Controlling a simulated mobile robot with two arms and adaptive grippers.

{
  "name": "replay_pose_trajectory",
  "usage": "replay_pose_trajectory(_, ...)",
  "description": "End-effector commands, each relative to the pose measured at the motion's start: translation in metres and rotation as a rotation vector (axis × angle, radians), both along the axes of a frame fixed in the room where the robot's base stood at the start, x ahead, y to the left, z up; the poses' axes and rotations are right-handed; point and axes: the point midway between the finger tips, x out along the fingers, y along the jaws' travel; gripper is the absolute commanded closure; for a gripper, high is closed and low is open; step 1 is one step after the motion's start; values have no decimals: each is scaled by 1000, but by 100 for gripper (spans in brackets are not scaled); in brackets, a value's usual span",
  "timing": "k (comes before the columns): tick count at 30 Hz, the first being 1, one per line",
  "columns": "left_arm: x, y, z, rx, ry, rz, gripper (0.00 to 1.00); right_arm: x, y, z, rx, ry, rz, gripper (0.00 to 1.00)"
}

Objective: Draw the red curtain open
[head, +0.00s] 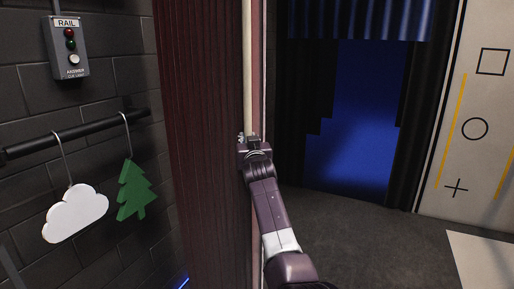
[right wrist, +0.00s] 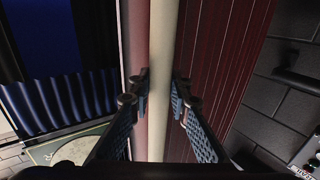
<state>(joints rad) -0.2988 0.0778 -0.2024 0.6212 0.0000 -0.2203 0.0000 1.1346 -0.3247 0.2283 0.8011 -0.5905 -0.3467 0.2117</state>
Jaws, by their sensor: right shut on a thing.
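The dark red curtain (head: 205,150) hangs in folds left of centre in the head view. It also shows right of the pole in the right wrist view (right wrist: 222,60). A pale upright pole (head: 247,70) runs along the curtain's right edge; it also shows in the right wrist view (right wrist: 161,60). My right gripper (head: 247,138) is at the pole, and in the right wrist view its fingers (right wrist: 159,95) are on both sides of the pole, shut on it. The pole's lower part is hidden behind my right arm in the head view. My left gripper is not in view.
A grey rail box (head: 68,45) with lights and a button is on the brick wall at left. Below, a black bar (head: 75,135) carries a white cloud (head: 75,213) and a green tree (head: 136,190). Right of the curtain, grey floor (head: 350,240) is open before a blue-lit backdrop (head: 360,120).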

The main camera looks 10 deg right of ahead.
Motion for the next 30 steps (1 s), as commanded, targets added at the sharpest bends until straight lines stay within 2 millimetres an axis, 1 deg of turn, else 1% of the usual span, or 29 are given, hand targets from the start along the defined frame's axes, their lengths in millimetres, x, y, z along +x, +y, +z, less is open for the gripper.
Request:
replay_pose_trajectory(1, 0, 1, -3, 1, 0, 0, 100, 0, 4, -2, 1, 3, 2, 100)
replay_pose_trajectory(3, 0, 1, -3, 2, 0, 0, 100, 1, 5, -2, 2, 4, 2, 100)
replay_pose_trajectory(13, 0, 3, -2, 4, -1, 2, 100, 1, 4, -2, 2, 5, 1, 100)
replay_pose_trajectory(14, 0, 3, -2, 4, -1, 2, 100, 1, 4, -2, 2, 5, 1, 79)
replay_pose_trajectory(18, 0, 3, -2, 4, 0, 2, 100, 1, 4, -1, 2, 4, 0, 64)
replay_pose_trajectory(24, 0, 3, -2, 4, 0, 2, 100, 1, 3, -1, 1, 2, 0, 64)
replay_pose_trajectory(26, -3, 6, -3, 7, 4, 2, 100, 1, 3, 0, 1, 2, -1, 64)
replay_pose_trajectory(29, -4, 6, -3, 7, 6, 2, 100, 1, 3, 6, 1, 0, -1, 64)
replay_pose_trajectory(30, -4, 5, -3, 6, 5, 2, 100, 1, 3, 11, 0, -2, -1, 64)
